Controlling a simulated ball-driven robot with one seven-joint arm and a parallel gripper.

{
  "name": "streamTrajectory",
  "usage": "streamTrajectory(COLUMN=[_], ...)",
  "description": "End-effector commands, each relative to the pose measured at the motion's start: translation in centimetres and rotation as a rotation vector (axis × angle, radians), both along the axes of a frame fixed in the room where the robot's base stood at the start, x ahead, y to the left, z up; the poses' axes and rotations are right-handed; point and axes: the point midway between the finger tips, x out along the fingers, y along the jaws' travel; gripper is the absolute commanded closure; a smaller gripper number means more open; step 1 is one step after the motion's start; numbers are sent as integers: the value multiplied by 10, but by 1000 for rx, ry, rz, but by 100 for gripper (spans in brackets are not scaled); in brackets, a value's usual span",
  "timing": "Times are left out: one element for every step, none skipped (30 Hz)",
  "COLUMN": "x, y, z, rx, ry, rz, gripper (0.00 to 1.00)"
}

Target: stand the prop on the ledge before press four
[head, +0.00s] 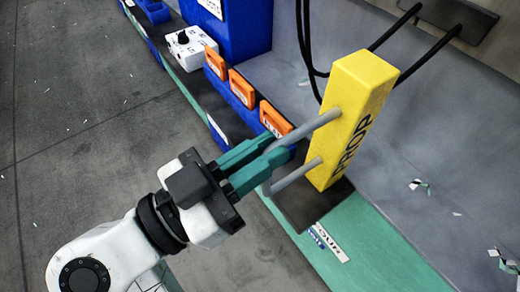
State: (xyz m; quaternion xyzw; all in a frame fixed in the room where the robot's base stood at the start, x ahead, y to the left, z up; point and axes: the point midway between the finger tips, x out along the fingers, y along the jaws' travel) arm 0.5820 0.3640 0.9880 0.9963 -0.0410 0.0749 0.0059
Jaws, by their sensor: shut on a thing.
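The prop (352,120) is a tall yellow block with dark lettering on its side and two grey handle bars reaching toward me. My gripper (275,158), with green fingers, is shut on the prop's grey handle; the fingers hide part of it. The prop is near upright, leaning a little in the picture. Its lower end is over a dark plate (300,212) on the green ledge (375,245). I cannot tell whether it touches the plate. A white label (328,242) lies on the ledge in front of the plate; its print is hard to read.
A blue press body (235,25) stands at the top, with a white control box (190,47) and several orange-fronted blue units (242,88) along the ledge. Black cables (305,40) hang behind the prop. The grey floor (75,110) at left is mostly clear.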

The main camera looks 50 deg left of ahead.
Motion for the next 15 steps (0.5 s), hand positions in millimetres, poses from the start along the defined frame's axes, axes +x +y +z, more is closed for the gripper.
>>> streamTrajectory(x=[0,0,0,0,0,0,0,0,0,0,0,0,0,0,0], y=[0,0,0,0,0,0,0,0,0,0,0,0,0,0,0], z=[1,1,1,1,1,1,1,1,1,1,1,1,1,0,0], rx=[1,1,1,1,1,1,1,1,1,1,1,1,0,0,0], ry=[-3,-3,-3,-3,-3,-3,-3,-3,-3,-2,-2,-2,-2,-1,-1], rz=[0,0,0,0,0,0,0,0,0,0,0,0,0,0,0], gripper=[100,100,100,100,100,84,81,78,74,71,68,64,62,59,56])
